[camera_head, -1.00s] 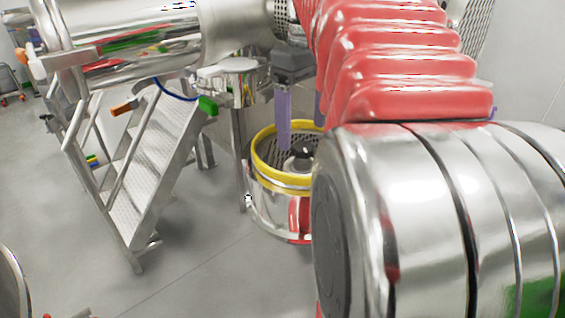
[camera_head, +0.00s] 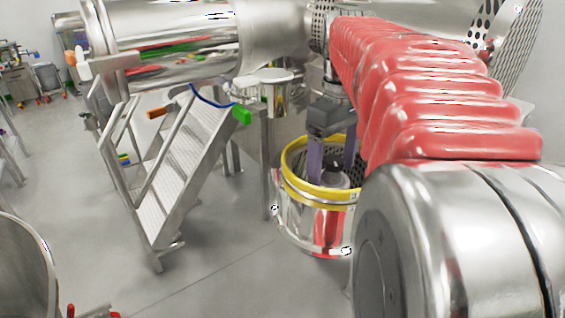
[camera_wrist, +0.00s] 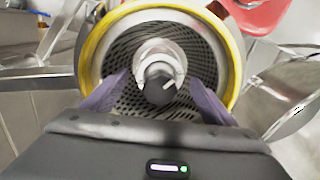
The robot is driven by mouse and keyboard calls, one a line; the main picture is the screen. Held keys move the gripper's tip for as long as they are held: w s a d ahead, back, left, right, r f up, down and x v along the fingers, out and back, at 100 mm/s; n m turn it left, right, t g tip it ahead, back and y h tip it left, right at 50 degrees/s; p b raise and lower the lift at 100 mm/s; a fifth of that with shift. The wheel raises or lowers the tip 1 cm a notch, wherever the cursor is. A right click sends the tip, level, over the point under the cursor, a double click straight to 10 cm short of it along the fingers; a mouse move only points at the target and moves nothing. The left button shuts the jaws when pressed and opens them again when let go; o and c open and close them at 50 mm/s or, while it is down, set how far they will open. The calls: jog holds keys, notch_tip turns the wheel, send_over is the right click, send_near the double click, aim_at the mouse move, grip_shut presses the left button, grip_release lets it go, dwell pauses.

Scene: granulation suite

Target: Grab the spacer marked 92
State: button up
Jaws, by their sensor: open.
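A steel bowl with a yellow rim (camera_head: 290,170) holds a perforated screen; its rim (camera_wrist: 91,42) and screen (camera_wrist: 125,50) also show in the wrist view. A dark round knob with a white mark (camera_wrist: 158,84) stands at its centre on pale, stepped round parts (camera_wrist: 158,50). I cannot read a 92 on anything, so I cannot tell which part is the spacer. My gripper (camera_wrist: 160,82) is open, with purple fingers either side of the knob, apart from it. In the head view my gripper (camera_head: 333,172) points down into the bowl; the bowl's right side is hidden by my arm.
A steel step ladder (camera_head: 185,160) stands left of the bowl. A large horizontal steel cylinder (camera_head: 180,40) is above and behind it. A round steel vessel (camera_head: 25,270) is at the lower left. The floor (camera_head: 215,280) between is clear.

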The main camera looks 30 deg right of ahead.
jog(key=shift+f, duration=1.15)
jog(key=shift+c, duration=0.6)
jog(key=c, duration=1.1)
jog(key=shift+r, duration=0.15)
notch_tip(320, 180, up, 10)
jog(key=shift+f, duration=0.25)
jog(key=shift+r, duration=0.15)
